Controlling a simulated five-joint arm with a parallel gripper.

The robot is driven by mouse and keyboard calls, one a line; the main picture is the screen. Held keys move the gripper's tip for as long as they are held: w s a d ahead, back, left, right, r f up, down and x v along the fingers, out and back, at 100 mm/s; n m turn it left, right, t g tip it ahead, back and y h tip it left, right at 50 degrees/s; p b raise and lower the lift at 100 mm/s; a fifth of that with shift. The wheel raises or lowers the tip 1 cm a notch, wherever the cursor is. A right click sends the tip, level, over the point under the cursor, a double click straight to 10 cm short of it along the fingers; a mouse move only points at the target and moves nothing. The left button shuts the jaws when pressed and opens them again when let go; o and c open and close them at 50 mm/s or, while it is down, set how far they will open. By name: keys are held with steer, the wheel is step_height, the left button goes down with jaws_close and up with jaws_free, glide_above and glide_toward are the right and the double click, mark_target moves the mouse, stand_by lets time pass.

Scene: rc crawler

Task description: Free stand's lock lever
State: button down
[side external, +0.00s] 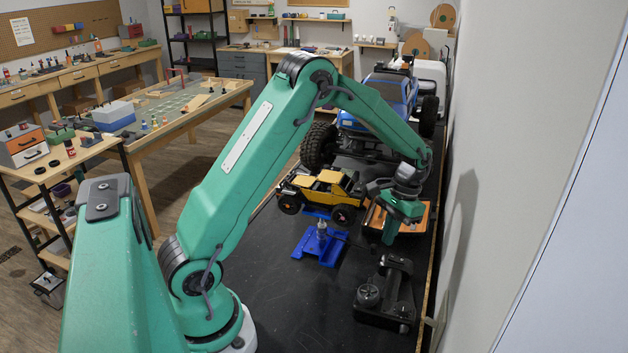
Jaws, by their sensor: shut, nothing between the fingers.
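A blue stand (328,252) lies on the black bench top (290,290) near the middle of the side view. A small grey post (322,229) rises from it, and a thin dark rod reaches from it towards the right. I cannot tell for certain which part is the lock lever. A yellow crawler (326,186) with black wheels is just behind the stand; whether it rests on the stand is unclear. My gripper (389,238) is shut and empty, pointing down to the right of the stand and apart from it.
An orange-brown tray (430,219) lies behind my gripper, partly hidden by it. A black device with round knobs (397,285) sits in front of it. A large blue truck (385,92) stands at the back. A wall closes off the right. The bench front left is clear.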

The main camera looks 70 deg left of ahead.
mark_target(374, 250)
steer(key=shift+s+d, duration=0.1)
steer(key=shift+s, duration=0.7)
steer(key=shift+s+d+m, duration=0.55)
steer(key=shift+s+m, duration=0.2)
steer(key=shift+s, duration=0.1)
steer(key=shift+s+d+m, duration=0.6)
steer(key=shift+s+m, duration=0.1)
steer(key=shift+s, duration=0.2)
steer(key=shift+s+d+m, duration=0.55)
steer(key=shift+s+m, duration=0.2)
steer(key=shift+s, duration=0.1)
steer(key=shift+r, duration=0.15)
steer(key=v, duration=0.7)
steer(key=shift+r, duration=0.3)
